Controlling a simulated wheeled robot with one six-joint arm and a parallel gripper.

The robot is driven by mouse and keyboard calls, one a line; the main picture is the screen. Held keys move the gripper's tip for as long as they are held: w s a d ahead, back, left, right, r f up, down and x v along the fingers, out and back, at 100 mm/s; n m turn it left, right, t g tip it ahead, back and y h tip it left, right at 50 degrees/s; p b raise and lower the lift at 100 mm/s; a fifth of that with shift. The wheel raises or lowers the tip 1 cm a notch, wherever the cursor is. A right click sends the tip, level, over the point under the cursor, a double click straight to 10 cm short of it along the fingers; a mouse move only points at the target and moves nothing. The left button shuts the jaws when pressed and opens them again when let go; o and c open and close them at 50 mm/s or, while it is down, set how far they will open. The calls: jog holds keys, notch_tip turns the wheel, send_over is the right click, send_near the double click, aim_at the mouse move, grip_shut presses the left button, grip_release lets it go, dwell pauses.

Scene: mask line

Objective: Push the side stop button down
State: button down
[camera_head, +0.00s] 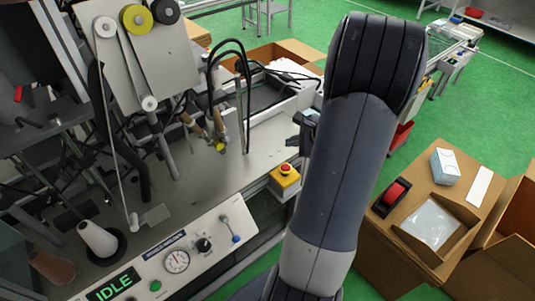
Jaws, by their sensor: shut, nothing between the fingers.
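The side stop button (285,169) is a red round knob on a small yellow box (284,184). The box is fixed at the right end of the machine's front, beside my arm. The button stands clear and nothing touches it. My arm runs up the middle of the view, just right of the button. A small dark part, which looks like my gripper (303,131), shows at the arm's left edge, above and slightly right of the button in the picture. Most of it is hidden behind the arm. It is shut, and no object shows in it.
The machine's front panel (205,243) carries a gauge, a black knob, a blue-tipped lever, a green button and a lit IDLE display (113,285). Black hoses (240,75) rise behind the stop button. Cardboard boxes (440,210) stand at the right. Green floor lies between.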

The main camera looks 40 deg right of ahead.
jog(key=shift+w, duration=0.3)
jog(key=shift+f, duration=0.1)
jog(key=b, duration=0.6)
send_over(289, 168)
notch_tip(289, 168, down, 7)
jog(key=shift+f, duration=0.1)
jog(key=shift+f+b, duration=0.5)
jog(key=shift+f, duration=0.2)
jog(key=shift+f, duration=0.1)
dwell(1.3)
jog(key=shift+f+b, duration=0.25)
jog(key=shift+b, duration=0.3)
